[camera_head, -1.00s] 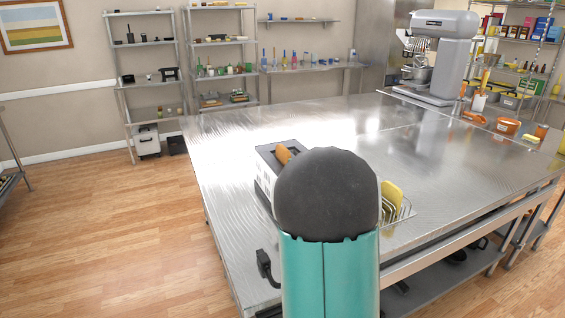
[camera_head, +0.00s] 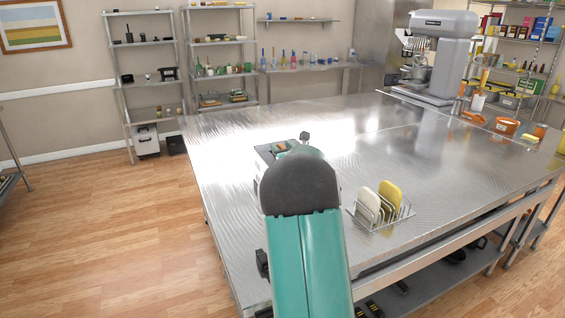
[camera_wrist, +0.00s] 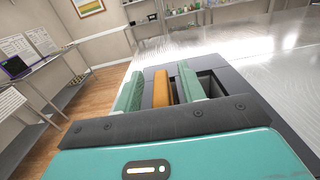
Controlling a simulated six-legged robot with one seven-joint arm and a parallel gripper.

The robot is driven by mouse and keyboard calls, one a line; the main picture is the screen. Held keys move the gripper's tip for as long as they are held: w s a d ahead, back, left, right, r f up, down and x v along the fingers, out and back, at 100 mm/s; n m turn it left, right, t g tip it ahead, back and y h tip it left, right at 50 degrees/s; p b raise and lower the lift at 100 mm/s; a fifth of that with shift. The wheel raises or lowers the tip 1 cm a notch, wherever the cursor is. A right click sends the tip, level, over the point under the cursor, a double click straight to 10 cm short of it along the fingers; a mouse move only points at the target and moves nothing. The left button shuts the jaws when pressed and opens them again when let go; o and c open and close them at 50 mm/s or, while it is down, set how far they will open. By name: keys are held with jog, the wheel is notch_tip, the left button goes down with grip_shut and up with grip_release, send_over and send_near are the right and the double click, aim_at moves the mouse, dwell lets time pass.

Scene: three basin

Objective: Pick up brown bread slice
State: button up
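The brown bread slice (camera_wrist: 163,88) stands upright in a slot of the dark-topped toaster (camera_wrist: 216,78) in the wrist view. My gripper (camera_wrist: 160,82) has its two green fingers on either side of the slice. A gap shows between each finger and the slice, so the gripper looks open around it without clear contact. In the head view my arm hides most of the toaster (camera_head: 262,153), and the slice cannot be made out clearly. How deep the fingers reach beside the slice is hard to tell.
A wire rack (camera_head: 378,223) on the metal table (camera_head: 440,165) holds a white slice (camera_head: 369,201) and a yellow slice (camera_head: 391,194), right of my arm. A large mixer (camera_head: 436,60) stands at the back right. The middle of the table is clear.

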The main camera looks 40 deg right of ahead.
grip_shut()
